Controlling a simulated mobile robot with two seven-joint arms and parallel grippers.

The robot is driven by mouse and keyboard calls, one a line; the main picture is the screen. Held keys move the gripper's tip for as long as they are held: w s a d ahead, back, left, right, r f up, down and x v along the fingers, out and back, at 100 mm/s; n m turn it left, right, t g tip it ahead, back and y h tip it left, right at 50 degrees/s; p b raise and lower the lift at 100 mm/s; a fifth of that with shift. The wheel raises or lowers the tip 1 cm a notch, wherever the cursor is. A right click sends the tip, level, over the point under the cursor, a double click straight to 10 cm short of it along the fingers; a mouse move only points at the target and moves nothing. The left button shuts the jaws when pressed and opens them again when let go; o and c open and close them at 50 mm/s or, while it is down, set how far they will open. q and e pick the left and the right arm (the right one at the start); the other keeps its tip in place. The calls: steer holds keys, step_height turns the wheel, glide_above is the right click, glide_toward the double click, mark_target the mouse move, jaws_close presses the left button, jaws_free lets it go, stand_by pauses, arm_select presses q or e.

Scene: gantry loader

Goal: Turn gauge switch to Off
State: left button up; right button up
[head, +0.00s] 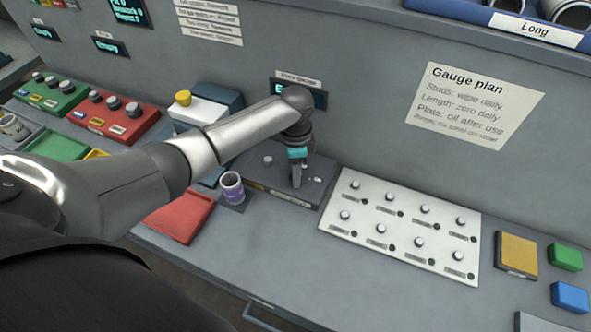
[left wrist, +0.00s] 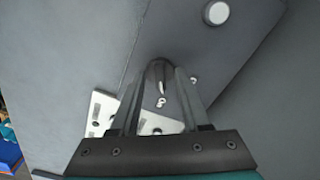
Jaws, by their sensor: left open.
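The dark grey gauge box (head: 272,186) lies on the bench, with a small round knob (head: 267,160) at its far left; the knob shows white in the left wrist view (left wrist: 217,13). My left gripper (head: 296,185) points down over the box's right part. In the left wrist view its two fingers (left wrist: 157,95) are open, one on each side of a dark rounded switch (left wrist: 158,70) with a pale tip. I cannot tell whether the fingers touch it. Small white marks sit near it; the switch's setting is not readable. My right gripper is not in view.
A white panel (head: 348,222) with several knobs lies right of the box. A purple cup (head: 232,187) and a red tray (head: 178,216) are left of it. A small display (head: 320,98) is on the wall behind. Yellow, green and blue blocks stand far right.

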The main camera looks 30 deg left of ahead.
arm_select(q)
steer(key=shift+c, duration=0.3)
jaws_close()
steer(key=shift+r, duration=0.1)
